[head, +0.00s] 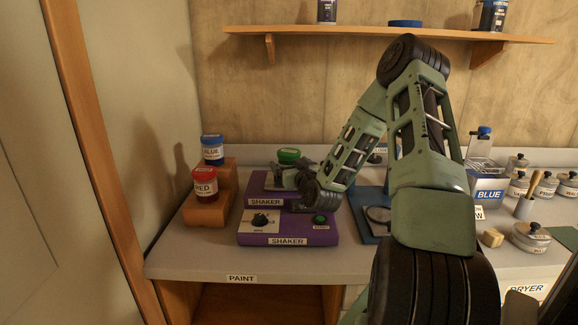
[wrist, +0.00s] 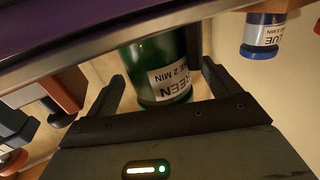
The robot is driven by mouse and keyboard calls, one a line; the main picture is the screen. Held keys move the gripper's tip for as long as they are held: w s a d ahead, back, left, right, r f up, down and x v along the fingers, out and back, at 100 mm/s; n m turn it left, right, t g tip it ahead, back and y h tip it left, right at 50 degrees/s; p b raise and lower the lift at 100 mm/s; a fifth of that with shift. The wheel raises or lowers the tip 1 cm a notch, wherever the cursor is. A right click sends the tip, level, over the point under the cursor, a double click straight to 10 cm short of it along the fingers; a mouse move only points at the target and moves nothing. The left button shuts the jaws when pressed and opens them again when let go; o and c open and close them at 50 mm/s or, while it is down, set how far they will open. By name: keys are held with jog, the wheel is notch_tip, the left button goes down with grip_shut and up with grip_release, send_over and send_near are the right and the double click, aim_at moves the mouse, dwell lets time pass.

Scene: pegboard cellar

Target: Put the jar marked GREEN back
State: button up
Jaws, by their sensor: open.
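The GREEN jar shows its green lid (head: 288,154) in the head view, at the back of the purple shaker (head: 262,240); my arm hides most of its body. In the wrist view, which looks upside down, the dark green jar (wrist: 160,62) carries a white label reading GREEN and 2 MIN. My gripper (wrist: 162,72) is open, with one finger on each side of the jar. I cannot tell whether either finger touches it. In the head view my gripper (head: 287,178) is over the shaker.
A stepped wooden rack (head: 203,215) left of the shaker holds a RED jar (head: 205,186) and a BLUE jar (head: 212,150). A blue device (head: 367,228) stands right of the shaker, partly behind my arm. Several lidded pots stand at the right. A shelf (head: 350,34) hangs above.

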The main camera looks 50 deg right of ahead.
jog(key=shift+c, duration=0.2)
jog(key=c, duration=1.4)
jog(key=shift+r, duration=0.1)
notch_tip(320, 180, up, 18)
jog(key=p, duration=1.1)
jog(key=shift+p, duration=0.4)
